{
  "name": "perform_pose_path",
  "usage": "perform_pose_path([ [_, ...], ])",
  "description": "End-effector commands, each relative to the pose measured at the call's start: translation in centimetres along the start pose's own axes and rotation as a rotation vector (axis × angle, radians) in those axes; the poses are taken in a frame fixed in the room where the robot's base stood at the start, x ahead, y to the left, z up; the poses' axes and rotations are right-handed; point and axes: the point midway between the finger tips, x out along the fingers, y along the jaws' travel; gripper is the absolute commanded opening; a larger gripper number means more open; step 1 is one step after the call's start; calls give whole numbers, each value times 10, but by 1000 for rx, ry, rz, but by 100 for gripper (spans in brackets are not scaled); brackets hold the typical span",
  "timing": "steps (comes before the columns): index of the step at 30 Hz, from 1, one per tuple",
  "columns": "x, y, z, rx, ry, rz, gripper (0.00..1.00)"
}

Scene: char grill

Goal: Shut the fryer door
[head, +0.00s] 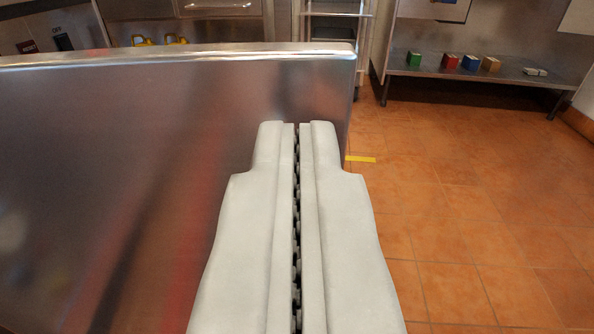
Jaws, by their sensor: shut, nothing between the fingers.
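A large brushed-metal panel (120,170) fills the left half of the head view and looks like the fryer door, standing open. Its top edge runs across the upper left and its free vertical edge is near the middle of the view. My gripper (298,125) is in the lower middle, its two pale fingers shut together with only a thin dark seam between them. The fingers overlap the panel's right part and its edge in the picture. I cannot tell whether they touch it. The panel's hinge side and the fryer opening are not clearly visible.
Orange tiled floor (450,220) lies clear to the right, with a yellow strip (361,159) by the panel's edge. A metal shelf (430,76) at the back right holds several small coloured boxes. A wire rack (335,22) stands behind. Yellow handles (174,39) show beyond the panel.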

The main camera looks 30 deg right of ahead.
Motion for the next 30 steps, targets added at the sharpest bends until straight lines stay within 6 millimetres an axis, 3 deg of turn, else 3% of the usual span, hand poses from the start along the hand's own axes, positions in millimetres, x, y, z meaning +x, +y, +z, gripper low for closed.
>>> perform_pose_path([
  [9,39,0,0,0,-1,0,0],
  [25,46,0,0,0,0,-2,0],
  [30,56,1,0,0,1,-21,0],
])
